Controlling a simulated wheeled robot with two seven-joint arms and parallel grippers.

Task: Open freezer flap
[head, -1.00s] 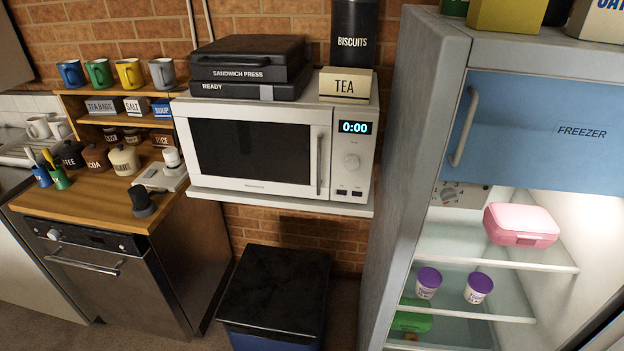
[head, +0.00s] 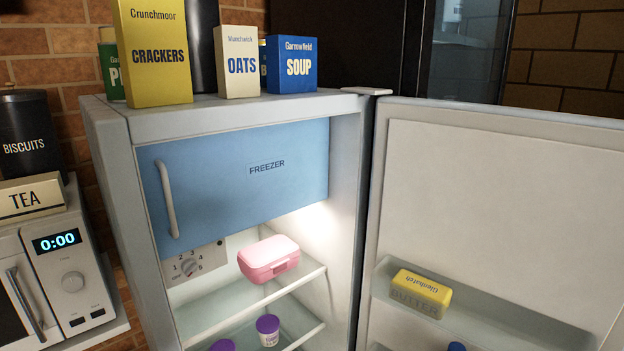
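The blue freezer flap (head: 245,185), marked FREEZER, is closed across the top of the fridge interior. Its pale vertical handle (head: 167,199) is at the flap's left end. The fridge (head: 225,115) stands with its door (head: 490,195) swung open to the right. Neither of my grippers shows in the head view.
A pink lunch box (head: 268,258) sits on the shelf below the flap, with purple-lidded pots (head: 268,330) lower down. Crackers (head: 155,55), oats (head: 237,62) and soup (head: 291,64) boxes stand on the fridge. Butter (head: 421,293) sits in a door shelf. The microwave (head: 65,270) is at left.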

